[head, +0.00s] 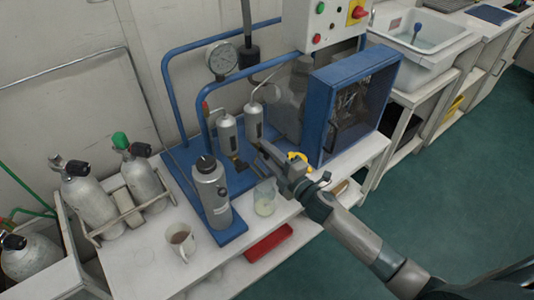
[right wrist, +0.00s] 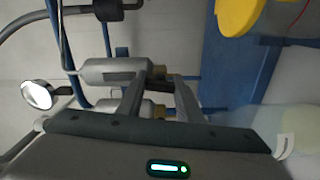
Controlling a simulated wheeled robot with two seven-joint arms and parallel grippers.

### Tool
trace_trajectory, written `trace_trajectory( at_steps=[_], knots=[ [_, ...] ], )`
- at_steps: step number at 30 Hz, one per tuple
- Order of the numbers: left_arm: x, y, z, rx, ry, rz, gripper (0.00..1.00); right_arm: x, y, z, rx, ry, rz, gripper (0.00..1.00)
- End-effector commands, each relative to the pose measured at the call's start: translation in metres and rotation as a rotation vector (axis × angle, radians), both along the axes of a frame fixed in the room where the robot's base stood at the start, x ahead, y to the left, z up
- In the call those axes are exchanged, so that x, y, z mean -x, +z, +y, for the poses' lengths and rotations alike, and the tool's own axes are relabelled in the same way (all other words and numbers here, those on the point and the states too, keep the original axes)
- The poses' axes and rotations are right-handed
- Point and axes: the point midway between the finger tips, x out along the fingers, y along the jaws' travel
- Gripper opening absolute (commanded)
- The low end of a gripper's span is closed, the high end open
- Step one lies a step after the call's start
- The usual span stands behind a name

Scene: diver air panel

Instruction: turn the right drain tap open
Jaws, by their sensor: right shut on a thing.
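Two grey cylinders hang side by side on the blue panel, the left one (head: 228,133) and the right one (head: 254,121). In the right wrist view, turned on its side, the right cylinder (right wrist: 112,71) is the upper one, with a brass fitting at its lower end. My right gripper (head: 263,150) reaches in from the right, just under the right cylinder. In the right wrist view its fingers (right wrist: 158,77) close around the right drain tap at that fitting. The fingers hide most of the tap, so its angle cannot be told. My left gripper is out of view.
A clear beaker (head: 265,199) stands below the taps, with a steel bottle (head: 212,190) left of it. A yellow handle (head: 299,158) is close beside my right gripper.

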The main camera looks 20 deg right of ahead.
Motion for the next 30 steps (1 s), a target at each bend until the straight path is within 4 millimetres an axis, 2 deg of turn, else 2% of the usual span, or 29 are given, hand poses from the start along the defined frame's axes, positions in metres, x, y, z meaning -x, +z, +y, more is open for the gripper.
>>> trace_trajectory(
  at_steps=[2, 3, 5, 20, 26, 30],
  knots=[
    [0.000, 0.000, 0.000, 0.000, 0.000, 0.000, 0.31, 0.001, 0.000, 0.001, -0.002, 0.002, 0.000, 0.10],
    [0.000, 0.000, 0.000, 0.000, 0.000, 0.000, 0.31, 0.001, 0.000, 0.001, -0.002, 0.002, 0.000, 0.38],
    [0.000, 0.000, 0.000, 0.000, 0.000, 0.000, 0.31, 0.000, 0.000, 0.001, -0.002, 0.002, 0.000, 0.52],
    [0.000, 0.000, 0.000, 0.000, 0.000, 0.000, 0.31, 0.007, -0.001, -0.002, -0.002, 0.001, 0.001, 0.52],
    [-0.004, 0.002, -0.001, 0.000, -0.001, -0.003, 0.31, 0.027, -0.002, -0.010, -0.001, 0.000, 0.003, 0.52],
    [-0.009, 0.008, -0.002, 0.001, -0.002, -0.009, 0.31, 0.048, -0.002, -0.016, -0.002, 0.001, 0.003, 0.52]
  ],
)
